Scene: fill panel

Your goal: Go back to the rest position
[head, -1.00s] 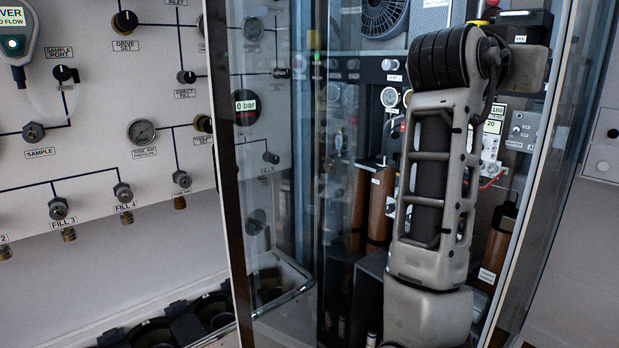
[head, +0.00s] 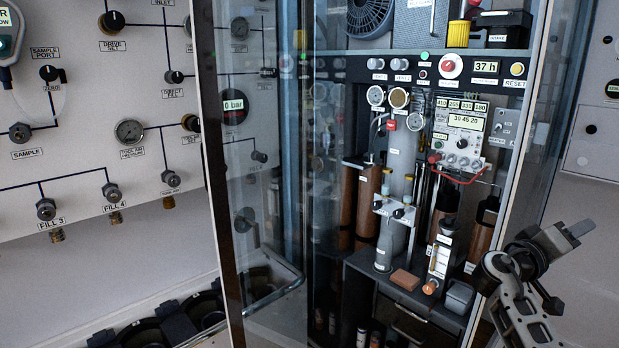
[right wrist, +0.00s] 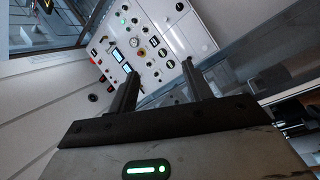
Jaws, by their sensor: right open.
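My right gripper (head: 566,242) is at the lower right of the head view, outside the glass-doored cabinet (head: 216,200) and to the right of its frame. In the right wrist view its two dark fingers (right wrist: 160,86) stand apart, with nothing between them. Beyond the fingers is a white panel (right wrist: 150,50) with knobs and small displays; no contact with it shows. My left gripper is in neither view.
The cabinet is open in front, with its glass door swung to the left. Inside are a grey cylinder (head: 401,150) with gauges, a meter box (head: 460,135) and a reddish block (head: 405,280). A valve panel (head: 90,130) fills the left.

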